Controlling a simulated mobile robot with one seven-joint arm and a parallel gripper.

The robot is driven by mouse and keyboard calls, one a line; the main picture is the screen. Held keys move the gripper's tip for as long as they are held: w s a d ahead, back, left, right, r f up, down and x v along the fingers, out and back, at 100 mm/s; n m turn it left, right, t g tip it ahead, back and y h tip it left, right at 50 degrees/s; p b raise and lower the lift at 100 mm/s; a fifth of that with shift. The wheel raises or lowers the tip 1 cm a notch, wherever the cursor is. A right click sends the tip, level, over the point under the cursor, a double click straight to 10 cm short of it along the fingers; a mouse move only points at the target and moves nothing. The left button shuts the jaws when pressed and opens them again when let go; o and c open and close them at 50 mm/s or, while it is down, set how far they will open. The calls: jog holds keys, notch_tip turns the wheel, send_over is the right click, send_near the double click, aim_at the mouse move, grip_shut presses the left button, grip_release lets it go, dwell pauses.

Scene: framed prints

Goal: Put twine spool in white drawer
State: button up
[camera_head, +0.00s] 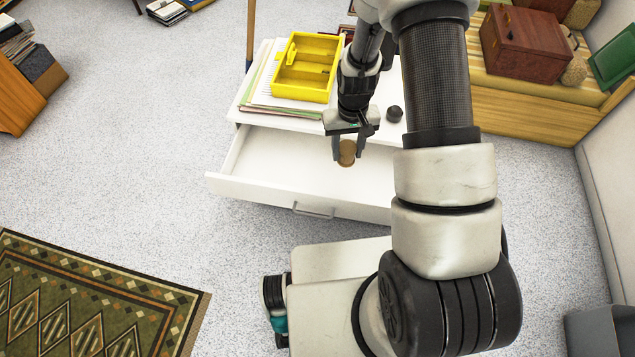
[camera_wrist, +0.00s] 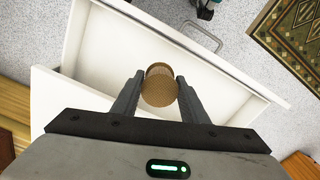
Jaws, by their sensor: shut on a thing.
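The twine spool (camera_head: 347,153) is a small brown round thing held between the fingertips of my gripper (camera_head: 349,146). In the wrist view the spool (camera_wrist: 160,86) sits between the two dark fingers of my gripper (camera_wrist: 160,92), which are shut on it. The white drawer (camera_head: 270,165) is pulled open, and the part of its inside that shows is empty. The spool is over the drawer's opening in both views; its exact height above the drawer floor is hard to tell. The drawer (camera_wrist: 115,50) lies beneath the spool in the wrist view. My arm hides the drawer's right end.
On the white cabinet top (camera_head: 245,112) lie papers with a yellow tray (camera_head: 306,68) on them, and a small dark object (camera_head: 394,113). The drawer handle (camera_head: 314,211) faces the front. A patterned rug (camera_head: 90,300) lies at lower left. Open floor is left of the cabinet.

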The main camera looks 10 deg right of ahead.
jog(key=shift+n, duration=0.3)
jog(key=w+f+b, duration=0.1)
jog(key=f+b, duration=0.2)
jog(key=f, duration=0.3)
jog(key=w+f+b, duration=0.2)
jog(key=f, duration=0.5)
jog(key=w+f+b, duration=0.2)
jog(key=f+b, duration=0.1)
jog(key=f, duration=0.3)
jog(key=shift+w+a+f+b, duration=0.2)
jog(key=shift+a+b, duration=0.1)
jog(key=shift+a, duration=0.1)
jog(key=shift+f, duration=0.2)
jog(key=o, duration=1.1)
jog(key=shift+r, duration=0.1)
